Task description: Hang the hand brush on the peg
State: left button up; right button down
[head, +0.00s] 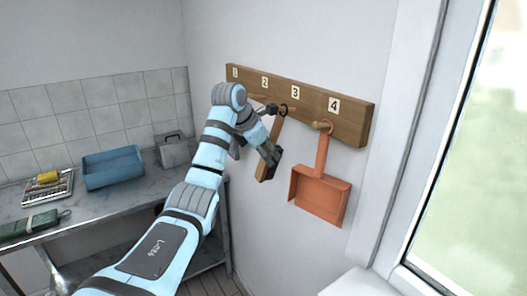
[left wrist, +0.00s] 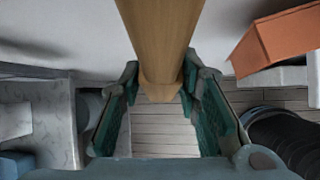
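The hand brush has a pale wooden handle (head: 277,130) and hangs roughly upright, slightly tilted, in front of the wooden rack (head: 350,122) with pegs numbered 1 to 4. A dark loop (head: 283,108) at its top end is at the peg under number 3; I cannot tell whether it is around the peg. My left gripper (head: 269,155) is at the lower part of the brush and hides some of it. In the left wrist view the brush (left wrist: 160,45) runs between the fingertips, which appear to close on both its sides. My right gripper is not in view.
An orange dustpan (head: 320,195) hangs on the peg under number 4, right of the brush. A metal bench (head: 130,200) at left holds a blue bin (head: 112,168), a grey box (head: 177,152), a tray with a yellow item (head: 47,178) and a green item (head: 30,224). A window is at right.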

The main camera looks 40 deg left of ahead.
pick_arm(q)
jog(key=o, duration=0.3)
jog(key=shift+d+f, duration=0.1)
jog(key=shift+f, duration=0.05)
jog(key=shift+o, duration=0.2)
